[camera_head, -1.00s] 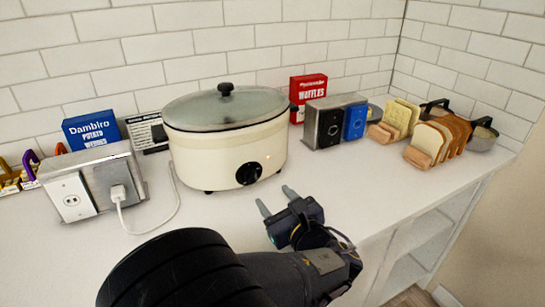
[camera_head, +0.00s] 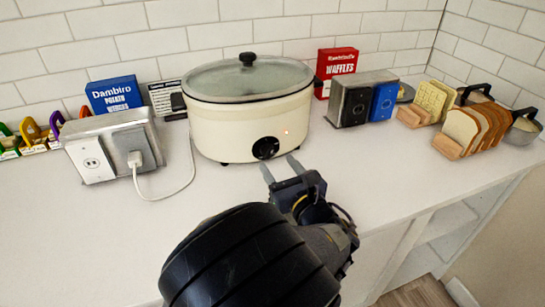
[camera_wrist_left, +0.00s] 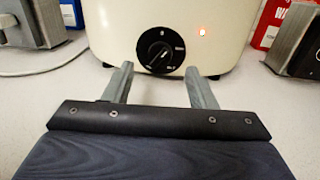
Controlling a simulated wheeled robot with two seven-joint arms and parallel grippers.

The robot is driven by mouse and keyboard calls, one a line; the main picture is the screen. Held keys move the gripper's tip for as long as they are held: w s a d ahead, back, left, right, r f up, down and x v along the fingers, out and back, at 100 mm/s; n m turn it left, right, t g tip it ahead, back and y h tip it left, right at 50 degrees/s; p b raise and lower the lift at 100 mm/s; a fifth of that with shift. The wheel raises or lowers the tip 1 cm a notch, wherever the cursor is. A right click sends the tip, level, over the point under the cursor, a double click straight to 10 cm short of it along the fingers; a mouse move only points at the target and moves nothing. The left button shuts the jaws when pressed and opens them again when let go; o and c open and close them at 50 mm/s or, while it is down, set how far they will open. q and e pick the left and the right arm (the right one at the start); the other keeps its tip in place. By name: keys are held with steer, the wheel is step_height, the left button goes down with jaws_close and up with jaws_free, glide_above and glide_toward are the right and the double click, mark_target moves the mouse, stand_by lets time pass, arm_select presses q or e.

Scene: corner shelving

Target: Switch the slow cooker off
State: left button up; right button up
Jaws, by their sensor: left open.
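The cream slow cooker (camera_head: 240,118) with a glass lid stands on the white counter against the tiled wall. Its black dial (camera_head: 265,148) is low on the front, and a small orange light (camera_head: 286,132) glows to the right of it. My left gripper (camera_head: 279,166) is open and empty, just in front of the dial and apart from it. In the left wrist view the dial (camera_wrist_left: 161,49) shows between and beyond the two fingertips (camera_wrist_left: 160,70), with its pointer mark tilted up to the right. My right gripper is not in view.
A metal outlet box (camera_head: 90,150) with a white plug and cord (camera_head: 165,196) is left of the cooker. A metal switch box (camera_head: 340,105) with black and blue plates, bread slices (camera_head: 470,130) and a red waffles box (camera_head: 337,64) are right. The front counter is clear.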

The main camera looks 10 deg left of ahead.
mark_target(270, 154)
arm_select(q)
steer(key=shift+x, duration=2.25)
steer(key=shift+c, duration=0.3)
steer(key=c, duration=0.9)
steer(key=n+b, duration=0.2)
steer(key=n, duration=0.2)
steer(key=shift+f, duration=0.15)
steer(key=shift+n+h+b, duration=0.3)
steer(key=shift+n+b, duration=0.6)
steer(key=shift+n, duration=0.3)
